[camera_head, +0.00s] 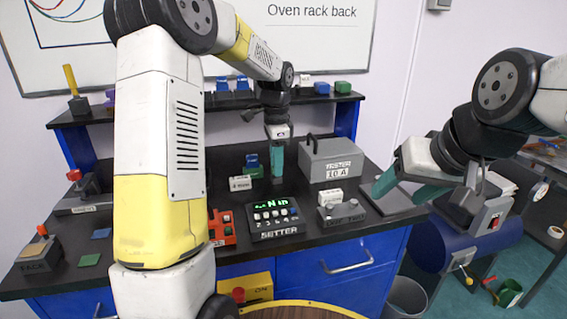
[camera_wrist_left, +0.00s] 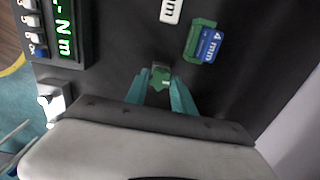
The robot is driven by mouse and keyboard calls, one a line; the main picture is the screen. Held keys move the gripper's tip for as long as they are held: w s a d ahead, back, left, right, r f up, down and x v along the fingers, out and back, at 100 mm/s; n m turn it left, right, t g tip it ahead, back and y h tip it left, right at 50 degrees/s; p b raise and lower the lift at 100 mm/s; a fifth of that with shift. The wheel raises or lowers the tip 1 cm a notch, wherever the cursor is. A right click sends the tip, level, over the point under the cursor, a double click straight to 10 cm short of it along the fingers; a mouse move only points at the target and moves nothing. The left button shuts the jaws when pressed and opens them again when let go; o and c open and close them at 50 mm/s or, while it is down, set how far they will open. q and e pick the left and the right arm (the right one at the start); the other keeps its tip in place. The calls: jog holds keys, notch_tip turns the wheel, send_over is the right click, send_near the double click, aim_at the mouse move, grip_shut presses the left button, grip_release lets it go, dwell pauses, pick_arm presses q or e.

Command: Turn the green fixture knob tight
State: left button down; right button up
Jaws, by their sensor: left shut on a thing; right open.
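The green fixture knob (camera_wrist_left: 161,79) shows in the left wrist view between the two teal fingertips of my left gripper (camera_wrist_left: 160,88). It sits on a small dark base on the black bench top. My left gripper is shut on it from above. In the head view my left gripper (camera_head: 277,165) points straight down at the middle of the bench, and its fingers hide the knob. My right gripper (camera_head: 405,187) is open and empty over the right end of the bench, its two teal fingers apart.
A black setter box (camera_head: 273,220) with a lit green display stands in front of my left gripper. A green and blue 4 mm block (camera_head: 251,163) is just left of it. A grey tester box (camera_head: 328,163) stands to its right. A shelf (camera_head: 222,100) runs behind.

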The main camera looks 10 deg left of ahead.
pick_arm(q)
jog(key=shift+m, duration=0.7)
jog(key=m, duration=0.4)
jog(key=shift+m, duration=0.3)
jog(key=c, duration=1.2)
grip_release()
